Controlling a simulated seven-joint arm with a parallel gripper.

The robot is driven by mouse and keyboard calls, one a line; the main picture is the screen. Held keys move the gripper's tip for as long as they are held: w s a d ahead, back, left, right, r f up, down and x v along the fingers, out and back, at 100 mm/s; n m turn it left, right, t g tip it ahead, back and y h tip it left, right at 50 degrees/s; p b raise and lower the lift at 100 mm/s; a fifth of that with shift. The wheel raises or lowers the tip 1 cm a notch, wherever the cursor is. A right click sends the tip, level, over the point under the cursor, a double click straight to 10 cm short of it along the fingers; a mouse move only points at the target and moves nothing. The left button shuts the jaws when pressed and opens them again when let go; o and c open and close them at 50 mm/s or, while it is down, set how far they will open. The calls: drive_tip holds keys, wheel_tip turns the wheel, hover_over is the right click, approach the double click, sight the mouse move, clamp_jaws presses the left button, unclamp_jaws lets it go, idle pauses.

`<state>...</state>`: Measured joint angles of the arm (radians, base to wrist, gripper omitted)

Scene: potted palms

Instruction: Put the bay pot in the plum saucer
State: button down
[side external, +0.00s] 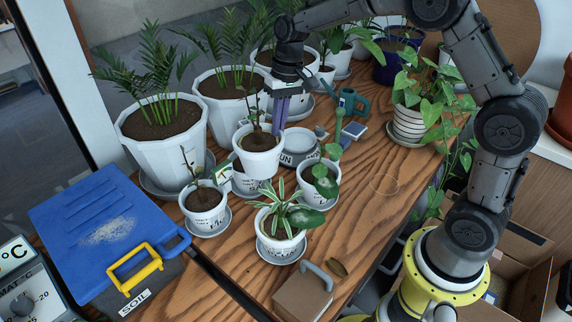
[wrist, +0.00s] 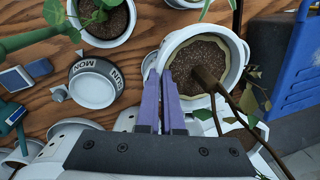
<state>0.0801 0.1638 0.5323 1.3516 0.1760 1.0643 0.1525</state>
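My gripper (side external: 277,133) has its two purple fingers closed over the rim of a white pot (side external: 258,163) with dark soil and a thin woody stem. Its label is too small to read. This pot (wrist: 238,58) also shows in the wrist view, with the fingers (wrist: 161,88) at its left rim. It appears raised above a grey saucer (side external: 240,187) in the side view.
Potted plants stand close in front: a left pot (side external: 204,208), a striped-leaf pot (side external: 279,240) and a right pot (side external: 314,180). Large palm pots (side external: 165,150) stand behind. A green watering can (side external: 350,102) is at the back right. Bare table (side external: 375,195) lies to the right.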

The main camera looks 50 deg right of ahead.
drive_tip(key=shift+w+a+m, duration=0.1)
drive_tip(key=shift+w+m, duration=0.15)
drive_tip(key=shift+m, duration=0.15)
drive_tip(key=shift+w+d+r+m, duration=0.1)
drive_tip(key=shift+w+d+m, duration=0.05)
drive_tip(key=shift+m, duration=0.4)
drive_tip(key=shift+w+d+r+m, duration=0.1)
drive_tip(key=shift+w+m, duration=0.05)
drive_tip(key=shift+m, duration=0.4)
drive_tip(key=w+d+m+t+h, duration=0.1)
drive_tip(key=w+d+m+h, duration=0.1)
drive_tip(key=d+m, duration=1.25)
drive_tip(key=d+f+n, duration=0.3)
drive_tip(key=f, duration=0.6)
drive_tip(key=shift+f, duration=0.4)
drive_tip(key=c, duration=1.1)
unclamp_jaws()
drive_tip(key=shift+f, duration=0.1)
drive_tip(key=shift+o, duration=0.2)
